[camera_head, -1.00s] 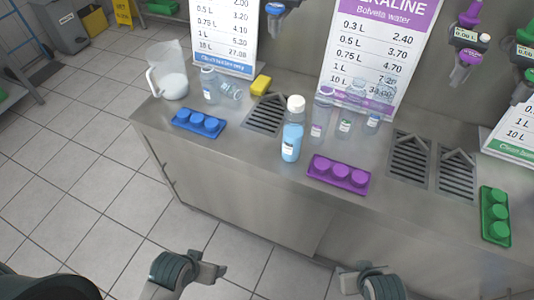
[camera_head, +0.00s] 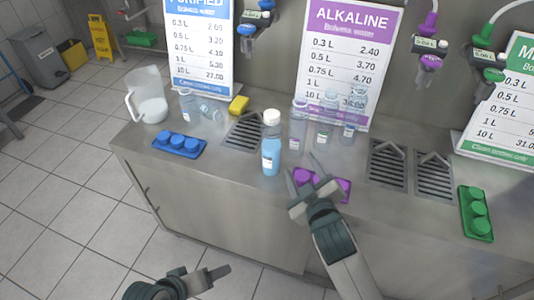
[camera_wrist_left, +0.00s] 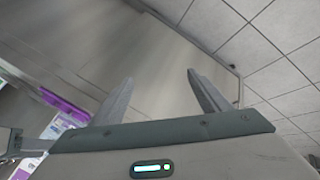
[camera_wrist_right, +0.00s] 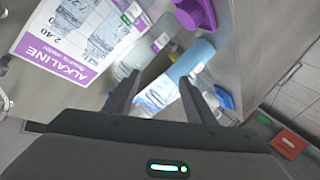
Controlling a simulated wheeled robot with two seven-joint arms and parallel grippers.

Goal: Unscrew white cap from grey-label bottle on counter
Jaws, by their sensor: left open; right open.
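The bottle (camera_head: 271,152) with a pale label and blue liquid stands upright near the counter's front edge. Its white cap (camera_head: 271,117) is on top. My right gripper (camera_head: 303,172) is open and empty, to the right of the bottle and over the purple cap tray. In the right wrist view the bottle (camera_wrist_right: 186,68) shows just beyond the open fingers, apart from them as far as I can tell; its cap is not clear there. My left gripper (camera_head: 222,275) is low in front of the counter; the left wrist view shows its fingers (camera_wrist_left: 160,95) apart and empty.
A purple tray of caps (camera_head: 342,187) lies beneath my right gripper. Several clear bottles (camera_head: 298,128) stand behind the bottle. A blue cap tray (camera_head: 179,145), yellow sponge (camera_head: 239,104) and jug (camera_head: 148,97) are to the left. A green cap tray (camera_head: 476,213) lies at right.

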